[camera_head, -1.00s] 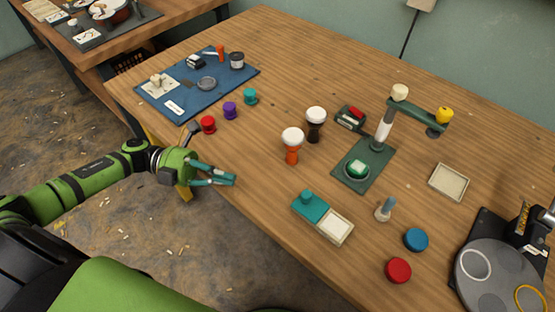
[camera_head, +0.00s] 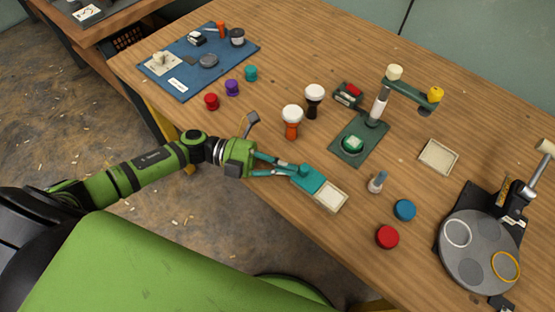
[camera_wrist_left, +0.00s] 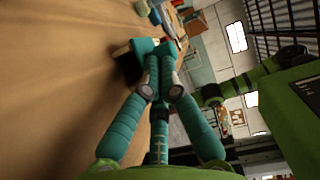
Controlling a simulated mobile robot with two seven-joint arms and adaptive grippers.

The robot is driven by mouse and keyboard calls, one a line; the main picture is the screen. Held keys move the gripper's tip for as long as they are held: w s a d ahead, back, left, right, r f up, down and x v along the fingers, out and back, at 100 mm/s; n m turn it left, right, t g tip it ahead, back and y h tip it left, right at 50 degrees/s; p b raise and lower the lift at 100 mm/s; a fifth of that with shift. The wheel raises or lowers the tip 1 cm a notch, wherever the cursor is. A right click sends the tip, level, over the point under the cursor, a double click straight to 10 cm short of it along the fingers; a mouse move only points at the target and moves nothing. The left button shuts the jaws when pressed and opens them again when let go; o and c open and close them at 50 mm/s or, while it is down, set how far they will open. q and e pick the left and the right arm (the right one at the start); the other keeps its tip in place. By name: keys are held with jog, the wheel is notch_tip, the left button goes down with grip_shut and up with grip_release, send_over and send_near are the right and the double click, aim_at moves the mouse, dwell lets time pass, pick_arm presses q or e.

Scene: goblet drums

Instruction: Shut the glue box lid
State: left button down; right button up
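The glue box (camera_head: 330,198) is a small cream box near the front edge of the table. Its teal lid (camera_head: 313,184) with a round knob (camera_head: 305,170) covers the left part, and the cream right part shows open. My left gripper (camera_head: 294,171) is at the left end of the lid, beside the knob. Its fingers look drawn together with nothing clearly between them; contact cannot be told. In the left wrist view the finger ends (camera_wrist_left: 160,48) are close together, with teal lid parts (camera_wrist_left: 144,45) behind them. My right gripper is not in view.
A green press stand (camera_head: 357,148) and two goblet drums (camera_head: 292,120) stand behind the box. A grey turntable (camera_head: 478,250) stands at the far right.

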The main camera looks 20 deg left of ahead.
aim_at(310, 190)
pick_arm(q)
jog(key=s+d, duration=0.1)
jog(key=d, duration=0.1)
jog(key=d+p, duration=0.1)
jog(key=d, duration=0.1)
jog(key=s+d, duration=0.1)
jog(key=d, duration=0.1)
jog(key=shift+s+d+p, duration=0.25)
jog(key=shift+s+p, duration=0.05)
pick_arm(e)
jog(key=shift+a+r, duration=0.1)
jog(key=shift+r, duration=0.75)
